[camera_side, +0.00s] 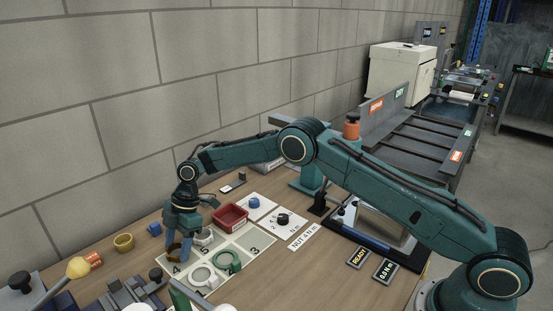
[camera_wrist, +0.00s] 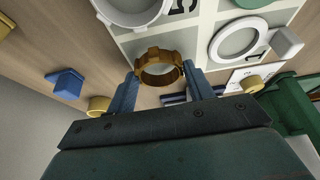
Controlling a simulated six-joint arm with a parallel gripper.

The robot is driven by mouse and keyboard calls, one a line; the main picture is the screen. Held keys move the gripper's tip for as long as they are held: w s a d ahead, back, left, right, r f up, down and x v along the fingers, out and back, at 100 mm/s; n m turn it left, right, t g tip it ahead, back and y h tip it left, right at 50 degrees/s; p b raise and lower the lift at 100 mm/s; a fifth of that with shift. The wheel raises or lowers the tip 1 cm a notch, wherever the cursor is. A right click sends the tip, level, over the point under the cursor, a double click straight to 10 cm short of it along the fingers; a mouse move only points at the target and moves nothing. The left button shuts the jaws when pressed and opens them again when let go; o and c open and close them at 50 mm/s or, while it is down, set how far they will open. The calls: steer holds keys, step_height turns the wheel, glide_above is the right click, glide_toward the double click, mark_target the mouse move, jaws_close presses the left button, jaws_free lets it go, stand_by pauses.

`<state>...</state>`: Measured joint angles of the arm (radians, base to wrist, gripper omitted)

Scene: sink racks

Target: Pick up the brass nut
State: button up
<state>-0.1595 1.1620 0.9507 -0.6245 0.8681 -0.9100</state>
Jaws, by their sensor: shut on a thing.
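The brass nut (camera_wrist: 158,56) is a notched golden-brown ring. It sits between the two blue fingertips of my gripper (camera_wrist: 160,76) in the wrist view, one finger on each side. My gripper is shut on it. In the side view my gripper (camera_side: 180,247) points down at the left part of the white numbered board (camera_side: 235,270), near the cell marked 4. The nut (camera_side: 173,249) shows there as a brown ring, partly hidden by the fingers. I cannot tell whether it touches the board.
White (camera_side: 203,276) and green (camera_side: 227,261) rings lie on the board close by. A red tray (camera_side: 230,216) stands behind. Grey fixtures (camera_side: 135,292) stand at the front left.

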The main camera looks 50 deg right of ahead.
step_height(320, 180, up, 10)
steer(key=shift+f, duration=0.25)
steer(key=shift+d, duration=0.1)
stand_by(1.8)
steer(key=s+d+m+t+h, duration=0.1)
steer(key=s+d+m, duration=0.45)
steer(key=d, duration=0.35)
steer(key=s+d+m+t+h, duration=0.2)
steer(key=s+d+m, duration=0.35)
steer(key=d, duration=0.35)
steer(key=s+d+m+t+h, duration=0.1)
steer(key=s+d+m, duration=0.3)
steer(key=d+m, duration=0.4)
steer(key=s+d+r+n+g+y, duration=0.2)
steer(key=s+d+r+n, duration=0.3)
steer(key=s+d+n, duration=0.4)
steer(key=s+d+r+n+g+y, duration=0.2)
steer(key=s+d+r+n, duration=0.3)
steer(key=s+d+n, duration=0.4)
steer(key=shift+s+d+n, duration=0.35)
steer(key=shift+d+n, duration=0.05)
steer(key=shift+d, duration=2.5)
